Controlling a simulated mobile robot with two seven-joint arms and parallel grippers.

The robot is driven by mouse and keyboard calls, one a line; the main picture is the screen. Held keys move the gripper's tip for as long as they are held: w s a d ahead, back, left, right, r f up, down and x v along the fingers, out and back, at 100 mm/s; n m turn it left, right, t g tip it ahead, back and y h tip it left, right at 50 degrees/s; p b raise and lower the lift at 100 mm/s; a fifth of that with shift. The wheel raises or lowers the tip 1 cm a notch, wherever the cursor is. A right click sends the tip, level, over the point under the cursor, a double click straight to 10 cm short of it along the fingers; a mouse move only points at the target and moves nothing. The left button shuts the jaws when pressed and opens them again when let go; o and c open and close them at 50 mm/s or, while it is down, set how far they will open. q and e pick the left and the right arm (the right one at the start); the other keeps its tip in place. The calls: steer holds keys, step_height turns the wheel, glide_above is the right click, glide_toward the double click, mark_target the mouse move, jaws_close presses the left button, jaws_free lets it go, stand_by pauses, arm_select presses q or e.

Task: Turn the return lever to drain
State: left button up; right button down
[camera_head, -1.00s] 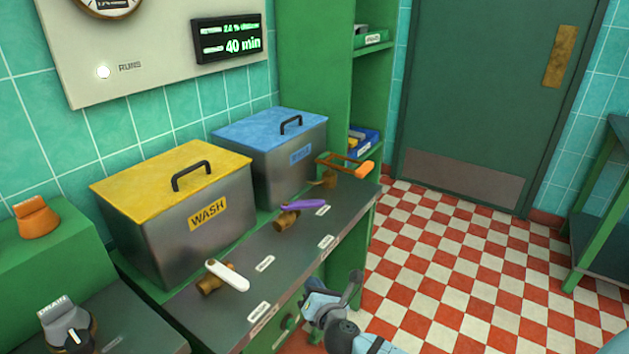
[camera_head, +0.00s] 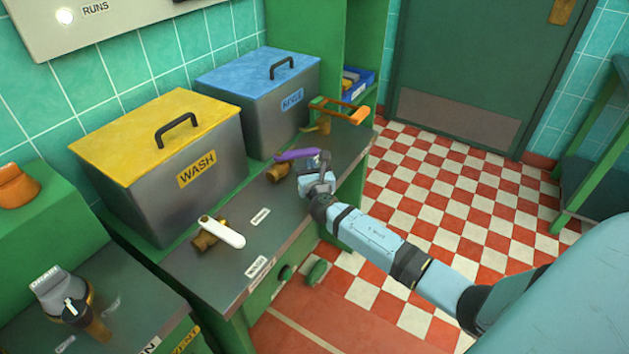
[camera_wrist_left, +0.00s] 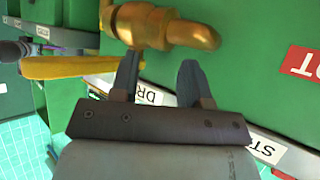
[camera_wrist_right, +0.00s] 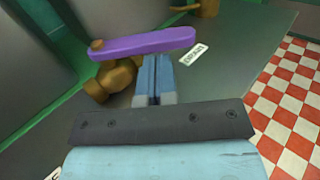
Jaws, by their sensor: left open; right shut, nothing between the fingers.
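A purple lever (camera_head: 296,155) sits on a brass valve (camera_head: 277,173) at the middle of the counter. My right gripper (camera_head: 318,163) is shut and empty beside it. In the right wrist view, the closed fingertips (camera_wrist_right: 157,66) lie just under the purple lever (camera_wrist_right: 142,44); I cannot tell if they touch it. My left gripper (camera_wrist_left: 158,75) is open, seen only in the left wrist view. Its fingers are near a brass valve (camera_wrist_left: 165,27) and a yellow lever (camera_wrist_left: 78,66). A label beginning "DR" (camera_wrist_left: 148,93) shows between the fingers. I cannot read which lever is the return.
A white lever (camera_head: 222,231) stands left of the purple one, an orange lever (camera_head: 340,109) at the far end. The yellow-lidded WASH tank (camera_head: 195,172) and blue-lidded tank (camera_head: 285,105) line the counter's back. Checkered floor (camera_head: 440,190) at right is open.

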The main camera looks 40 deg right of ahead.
steer(key=shift+x, duration=1.25)
arm_select(q)
steer(key=shift+f, duration=0.1)
arm_select(e)
steer(key=shift+d+y, duration=0.2)
steer(key=shift+y, duration=0.1)
